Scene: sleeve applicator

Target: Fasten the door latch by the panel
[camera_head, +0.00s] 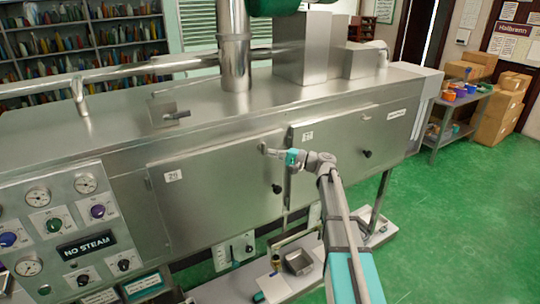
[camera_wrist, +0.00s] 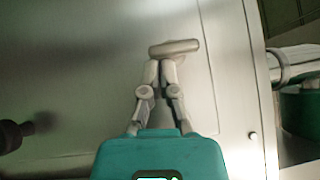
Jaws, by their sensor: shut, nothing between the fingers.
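The left door (camera_head: 215,190) of the steel machine, labelled 20, is beside the gauge panel (camera_head: 62,228). It looks closed or nearly so. Its small metal latch (camera_head: 263,147) is at the door's upper right corner. In the wrist view the latch (camera_wrist: 174,47) is a short bar lying crosswise just beyond my fingertips. My gripper (camera_head: 273,152) is at the latch's right side in the head view. Its fingers (camera_wrist: 168,64) are together and empty, with the tips at or very near the bar; I cannot tell whether they touch.
A black knob (camera_head: 277,188) is lower on the left door; a black knob (camera_wrist: 15,135) also shows in the wrist view. The right door (camera_head: 345,150) has its own black knob. A low shelf (camera_head: 270,286) is below. Green floor (camera_head: 460,220) is clear at right.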

